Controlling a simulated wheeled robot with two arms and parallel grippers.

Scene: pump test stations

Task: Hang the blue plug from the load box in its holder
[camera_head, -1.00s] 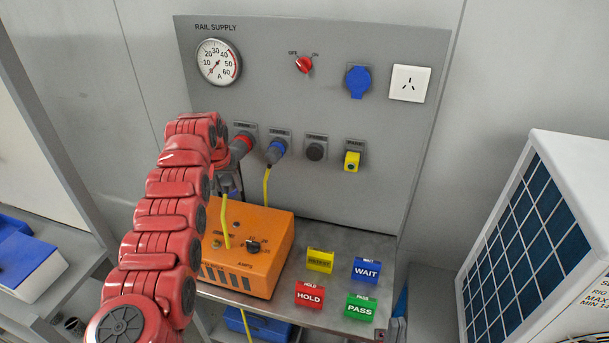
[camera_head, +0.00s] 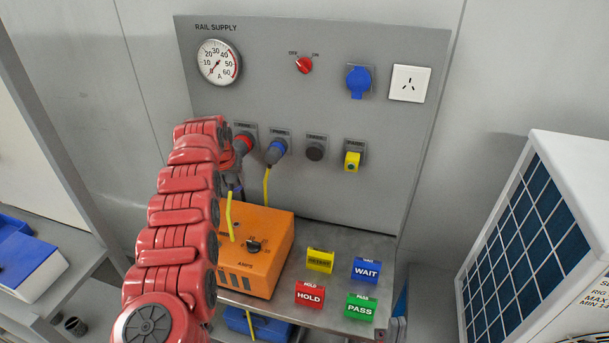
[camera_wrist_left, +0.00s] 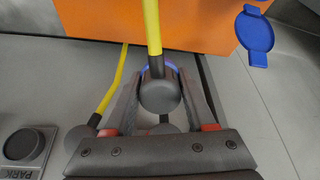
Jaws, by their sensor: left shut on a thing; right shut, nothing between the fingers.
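My left gripper (camera_wrist_left: 160,92) is shut around a grey plug (camera_wrist_left: 160,97) with a blue ring, seen in the left wrist view. A yellow cable runs from that plug toward the orange load box (camera_wrist_left: 150,27). In the head view the load box (camera_head: 262,238) stands on the bench; my red arm hides much of the gripper and the held plug. Along the panel are a red-ringed plug (camera_head: 243,143), a blue-ringed plug (camera_head: 277,150) with its own yellow cable, a dark round fitting (camera_head: 315,152) and a yellow fitting (camera_head: 352,161). My right gripper is not in view.
A PARK label (camera_wrist_left: 18,173) shows by a dark round fitting (camera_wrist_left: 22,144) in the wrist view. Yellow, red, blue and green signs (camera_head: 320,260) stand right of the box. The panel's lower right is clear.

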